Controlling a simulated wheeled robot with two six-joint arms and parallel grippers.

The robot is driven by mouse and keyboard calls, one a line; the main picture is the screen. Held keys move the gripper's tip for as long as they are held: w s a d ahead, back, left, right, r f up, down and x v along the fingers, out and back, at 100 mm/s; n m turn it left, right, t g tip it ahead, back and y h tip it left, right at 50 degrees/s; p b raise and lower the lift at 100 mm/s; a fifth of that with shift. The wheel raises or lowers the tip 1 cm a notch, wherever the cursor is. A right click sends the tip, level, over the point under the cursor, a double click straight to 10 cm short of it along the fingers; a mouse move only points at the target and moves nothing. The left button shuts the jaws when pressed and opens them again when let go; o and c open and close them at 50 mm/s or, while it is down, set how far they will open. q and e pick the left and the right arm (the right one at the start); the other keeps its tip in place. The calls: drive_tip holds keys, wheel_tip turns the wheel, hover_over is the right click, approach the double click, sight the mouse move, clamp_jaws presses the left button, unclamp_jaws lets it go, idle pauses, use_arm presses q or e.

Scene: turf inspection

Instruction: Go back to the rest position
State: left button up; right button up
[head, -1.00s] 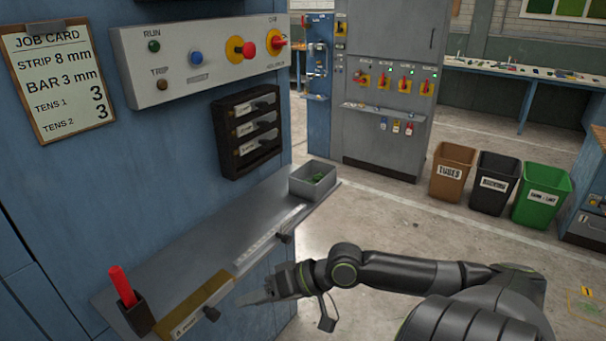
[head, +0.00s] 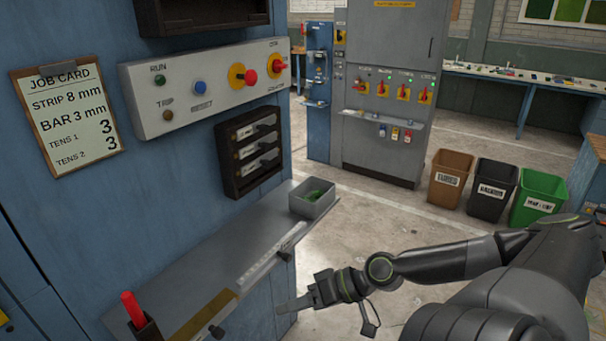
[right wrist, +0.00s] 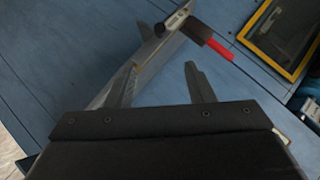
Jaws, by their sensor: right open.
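My right gripper (head: 291,306) is in front of the blue machine, off the right edge of the grey shelf (head: 190,263) in the head view. In the right wrist view its two fingers (right wrist: 163,88) stand apart with nothing between them. The shelf and a red-handled tool (right wrist: 217,46) in a dark holder show beyond the fingers. My left gripper is not in view.
The shelf carries a grey bin (head: 313,198) with green bits in it and the red tool (head: 133,309). A control panel (head: 205,88) and job card (head: 68,122) are on the machine. Brown (head: 450,180), black (head: 492,187) and green bins (head: 537,197) stand at right.

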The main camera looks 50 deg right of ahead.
drive_tip(key=shift+s+d+r+p, duration=0.2)
drive_tip(key=shift+s+r+p, duration=0.1)
drive_tip(key=shift+p, duration=0.1)
drive_tip(key=shift+f, duration=0.1)
